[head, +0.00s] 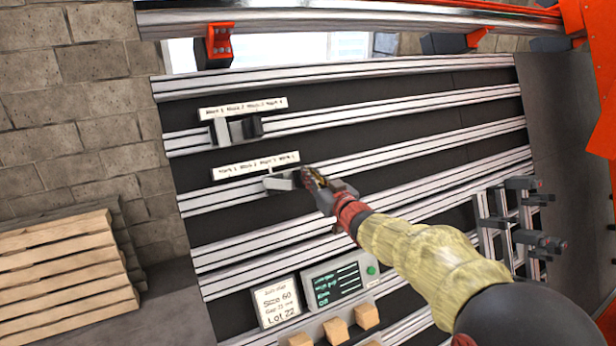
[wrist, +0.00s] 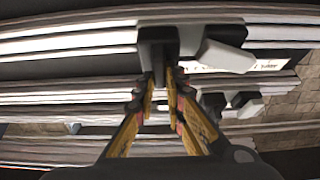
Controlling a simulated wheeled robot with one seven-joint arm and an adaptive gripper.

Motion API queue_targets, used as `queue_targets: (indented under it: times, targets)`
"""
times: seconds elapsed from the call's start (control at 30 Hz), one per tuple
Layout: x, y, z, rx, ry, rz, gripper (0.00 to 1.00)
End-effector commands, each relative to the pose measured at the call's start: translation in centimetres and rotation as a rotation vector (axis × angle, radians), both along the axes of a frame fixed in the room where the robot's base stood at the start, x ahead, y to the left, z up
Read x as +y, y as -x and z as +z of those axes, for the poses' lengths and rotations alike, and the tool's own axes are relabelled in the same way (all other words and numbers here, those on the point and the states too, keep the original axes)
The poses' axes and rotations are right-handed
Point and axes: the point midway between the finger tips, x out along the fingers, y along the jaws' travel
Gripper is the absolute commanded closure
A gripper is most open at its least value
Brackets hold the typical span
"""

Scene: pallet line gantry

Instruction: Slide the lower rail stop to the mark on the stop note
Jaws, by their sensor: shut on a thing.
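The lower rail stop (head: 281,183) has a pale plate and a dark block. It sits on the second rail, below the right part of the lower mark strip (head: 255,165), around its third and fourth marks. In the wrist view the stop's dark block (wrist: 158,40) is at the fingertips. My gripper (head: 309,179) comes from the right and is shut on this block; its yellowish fingers (wrist: 160,82) meet there. The white note (head: 277,302) at the bottom reads "Size 60" and "Lot 22"; its smaller lines are unclear.
The upper rail stop (head: 238,130) sits on the rail above, under another mark strip (head: 243,108). A screen panel (head: 340,282) stands beside the note, with wooden blocks (head: 335,330) below. Dark clamps (head: 522,210) are at right; stacked boards (head: 60,265) at left.

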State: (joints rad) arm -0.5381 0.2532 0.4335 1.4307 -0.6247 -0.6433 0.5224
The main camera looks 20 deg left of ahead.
Motion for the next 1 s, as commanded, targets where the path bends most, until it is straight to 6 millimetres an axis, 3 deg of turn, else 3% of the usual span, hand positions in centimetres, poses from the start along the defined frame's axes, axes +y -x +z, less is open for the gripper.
queue_targets:
  times: [0.33,0.67,1.0]
  targets:
    - [0.0,0.0,0.0,0.001,-0.001,0.0,0.7]
    - [-0.1,0.1,0.0,0.001,-0.001,-0.001,0.7]
    - [-3.8,2.9,0.1,0.001,-0.001,-0.001,0.7]
